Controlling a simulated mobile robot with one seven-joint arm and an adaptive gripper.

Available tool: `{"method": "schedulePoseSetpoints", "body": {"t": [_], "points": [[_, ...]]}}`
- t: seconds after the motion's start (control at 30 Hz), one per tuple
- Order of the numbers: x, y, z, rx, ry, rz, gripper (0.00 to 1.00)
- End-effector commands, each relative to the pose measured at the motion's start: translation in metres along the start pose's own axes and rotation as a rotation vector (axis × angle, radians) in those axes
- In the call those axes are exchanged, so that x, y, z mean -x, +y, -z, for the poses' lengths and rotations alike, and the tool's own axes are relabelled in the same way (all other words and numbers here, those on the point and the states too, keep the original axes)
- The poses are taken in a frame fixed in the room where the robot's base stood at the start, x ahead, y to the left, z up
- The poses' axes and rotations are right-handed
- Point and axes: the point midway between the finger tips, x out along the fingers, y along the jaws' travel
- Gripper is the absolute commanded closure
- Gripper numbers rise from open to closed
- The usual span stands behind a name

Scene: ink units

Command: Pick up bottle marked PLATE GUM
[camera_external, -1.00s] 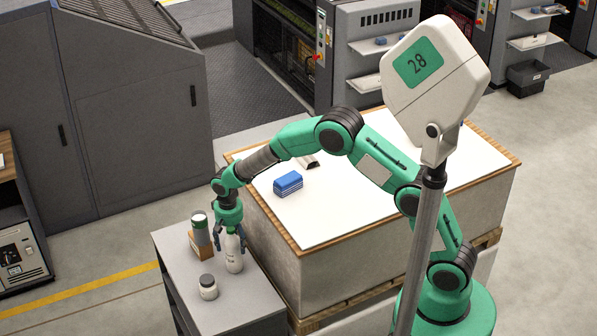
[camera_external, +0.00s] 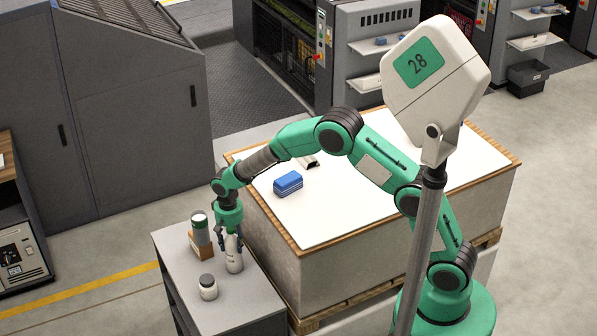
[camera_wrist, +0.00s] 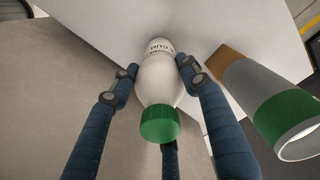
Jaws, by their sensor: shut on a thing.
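The white bottle (camera_external: 234,258) stands upright on the grey side table, below my gripper (camera_external: 230,238). In the wrist view the bottle (camera_wrist: 159,82) has a green cap, and its dark lettering is foreshortened, with "GUM" partly readable. My gripper (camera_wrist: 157,80) has blue fingers on both sides of the bottle's body and is shut on it. A third finger shows below the cap. The bottle's base appears to rest on the table. Its cap is hidden by the gripper in the external view.
The large paper stack (camera_external: 340,205) rises close on the right.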

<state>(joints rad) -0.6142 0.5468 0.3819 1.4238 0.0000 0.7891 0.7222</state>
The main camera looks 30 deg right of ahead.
Motion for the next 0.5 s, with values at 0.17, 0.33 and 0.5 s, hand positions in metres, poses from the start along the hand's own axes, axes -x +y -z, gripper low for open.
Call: {"method": "schedulePoseSetpoints", "body": {"t": [0.17,0.33,0.5], "points": [[0.001,-0.001,0.001,0.000,0.002,0.001,1.00],[0.004,-0.001,0.001,0.000,0.002,0.001,1.00],[0.015,-0.001,0.001,0.000,0.002,0.002,1.00]]}}
